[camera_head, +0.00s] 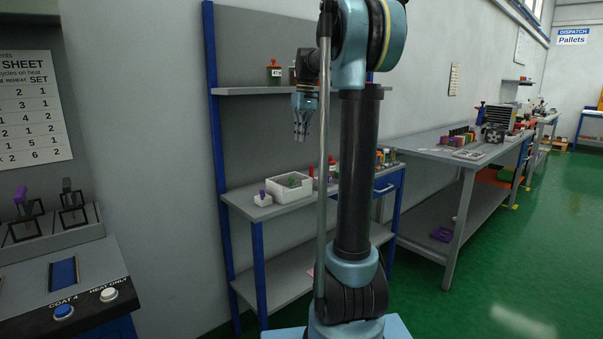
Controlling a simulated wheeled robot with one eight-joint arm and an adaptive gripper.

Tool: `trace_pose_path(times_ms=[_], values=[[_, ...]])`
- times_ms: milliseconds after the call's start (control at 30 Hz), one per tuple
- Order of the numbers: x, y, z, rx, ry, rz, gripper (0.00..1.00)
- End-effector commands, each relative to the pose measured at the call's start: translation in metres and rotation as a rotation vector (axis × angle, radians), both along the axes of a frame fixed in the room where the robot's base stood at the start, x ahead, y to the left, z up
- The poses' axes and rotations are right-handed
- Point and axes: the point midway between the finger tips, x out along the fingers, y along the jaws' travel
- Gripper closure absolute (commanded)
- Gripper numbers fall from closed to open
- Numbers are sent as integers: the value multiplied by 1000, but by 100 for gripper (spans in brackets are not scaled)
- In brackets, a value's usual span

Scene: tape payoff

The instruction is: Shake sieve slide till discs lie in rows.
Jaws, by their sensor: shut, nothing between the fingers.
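My gripper (301,134) hangs from my raised arm, pointing down, with its fingers closed and nothing held. It is in front of the grey back panel of the shelf bench, above a white open box (283,191) with something green in it. I cannot pick out a sieve slide or any discs in this view. A small pale flat item (469,155) lies on the right-hand bench, too far to tell what it is.
The shelf bench (240,205) has blue posts. A control panel (85,290) with two buttons stands at the left. The long bench (425,153) at the right carries colored blocks and a machine. Green floor (490,260) is open at the right.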

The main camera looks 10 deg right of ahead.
Motion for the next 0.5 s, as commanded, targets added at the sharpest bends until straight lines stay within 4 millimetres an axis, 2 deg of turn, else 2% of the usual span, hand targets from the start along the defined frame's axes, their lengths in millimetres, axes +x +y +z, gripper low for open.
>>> trace_pose_path(times_ms=[500], values=[[2, -41, -25, 70, 169, -1057, 100]])
